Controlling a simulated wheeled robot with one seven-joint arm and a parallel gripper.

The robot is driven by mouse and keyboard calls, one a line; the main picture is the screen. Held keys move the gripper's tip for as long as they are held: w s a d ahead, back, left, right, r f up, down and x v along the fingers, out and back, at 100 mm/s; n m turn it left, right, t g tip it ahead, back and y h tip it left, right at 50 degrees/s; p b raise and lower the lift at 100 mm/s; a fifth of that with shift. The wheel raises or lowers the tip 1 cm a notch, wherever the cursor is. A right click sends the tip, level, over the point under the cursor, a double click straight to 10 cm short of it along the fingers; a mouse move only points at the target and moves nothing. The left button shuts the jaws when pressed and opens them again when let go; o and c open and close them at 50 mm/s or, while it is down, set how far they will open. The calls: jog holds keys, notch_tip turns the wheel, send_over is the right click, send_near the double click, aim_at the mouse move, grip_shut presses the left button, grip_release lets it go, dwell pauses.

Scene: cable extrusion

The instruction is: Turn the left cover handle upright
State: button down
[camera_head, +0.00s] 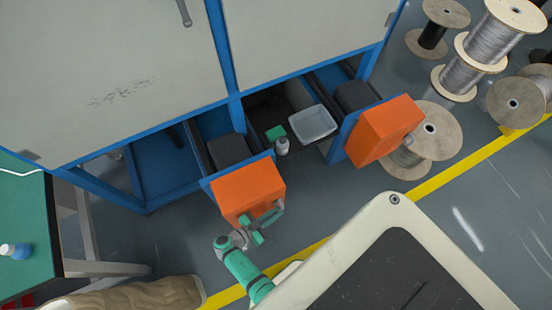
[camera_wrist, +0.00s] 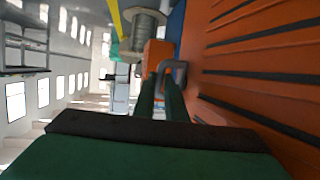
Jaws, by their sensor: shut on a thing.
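The left orange cover (camera_head: 247,188) hangs at the front of the blue cabinet, and its ribbed face fills the right side of the wrist view (camera_wrist: 270,65). A grey loop handle (camera_wrist: 181,70) stands out from the cover's face. My gripper (camera_wrist: 163,82) has its two long green fingers close together at this handle, shut on it. In the head view my gripper (camera_head: 254,229) is at the lower front of the cover, and my arm hides part of the handle. The handle's exact angle is hard to tell.
A second orange cover (camera_head: 384,131) is to the right. Between the two covers are a grey bin (camera_head: 312,123) and a small bottle (camera_head: 282,146). Cable spools (camera_head: 435,130) stand at the right. A green-topped table (camera_head: 30,225) is at the left. Grey floor lies between.

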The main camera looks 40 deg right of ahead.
jog(key=shift+a+f+h, duration=0.15)
jog(key=shift+f+h, duration=0.25)
jog(key=shift+h, duration=0.2)
jog(key=shift+w+a+f+n+h, duration=0.1)
jog(key=shift+w+f+n+h, duration=0.05)
jog(key=shift+f+n+h, duration=0.35)
jog(key=shift+f+h, duration=0.1)
jog(key=shift+h, duration=0.2)
jog(key=shift+d+r+h, duration=0.2)
jog(key=shift+r+h, duration=0.2)
jog(key=shift+r, duration=0.05)
jog(key=shift+s+r, duration=0.1)
jog(key=shift+s, duration=0.1)
